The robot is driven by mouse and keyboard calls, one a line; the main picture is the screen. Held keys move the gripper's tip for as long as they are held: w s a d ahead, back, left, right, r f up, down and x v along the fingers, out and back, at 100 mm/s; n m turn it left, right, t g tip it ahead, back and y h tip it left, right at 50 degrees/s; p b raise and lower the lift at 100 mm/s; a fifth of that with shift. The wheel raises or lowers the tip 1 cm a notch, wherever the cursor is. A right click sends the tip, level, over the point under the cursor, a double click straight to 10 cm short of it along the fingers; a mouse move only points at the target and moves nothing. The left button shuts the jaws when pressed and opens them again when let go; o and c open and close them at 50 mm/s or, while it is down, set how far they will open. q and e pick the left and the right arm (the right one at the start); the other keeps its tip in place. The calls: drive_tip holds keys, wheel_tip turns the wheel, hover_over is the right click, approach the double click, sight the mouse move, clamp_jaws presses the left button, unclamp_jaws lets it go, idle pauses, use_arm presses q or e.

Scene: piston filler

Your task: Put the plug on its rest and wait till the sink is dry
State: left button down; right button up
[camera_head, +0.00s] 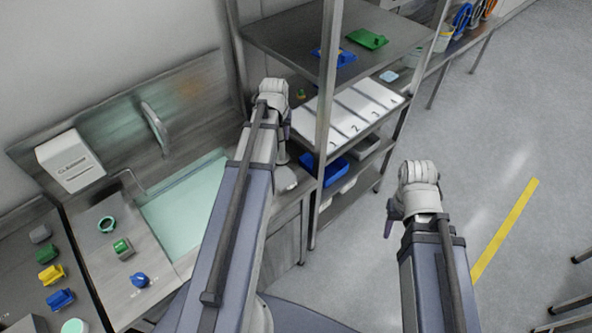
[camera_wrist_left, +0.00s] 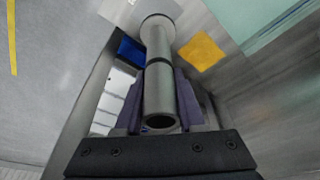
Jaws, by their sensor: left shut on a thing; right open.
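My left gripper (camera_head: 283,148) is at the right end of the sink counter. In the left wrist view it (camera_wrist_left: 160,105) is shut on the plug (camera_wrist_left: 158,90), a grey tube with a round flange (camera_wrist_left: 160,28) at its far end. The flange is over or on the grey counter; I cannot tell whether it touches. The sink (camera_head: 187,208) is left of my left arm and shows a pale green surface; part is hidden by the arm. I cannot make out the plug's rest for certain. My right gripper (camera_head: 393,222) is open and empty over the floor.
A yellow square (camera_wrist_left: 201,52) lies on the counter beside the flange. A steel shelf rack (camera_head: 328,75) stands right of the sink, with a numbered white board (camera_head: 350,115) and blue bin (camera_head: 325,170). Valve-like parts (camera_head: 122,248) stand left of the sink.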

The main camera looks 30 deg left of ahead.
sight(281, 154)
use_arm(q)
wheel_tip(281, 154, down, 10)
drive_tip(key=b, duration=1)
drive_tip(key=shift+f, duration=0.1)
drive_tip(key=c, duration=1)
unclamp_jaws()
drive_tip(key=o, duration=0.5)
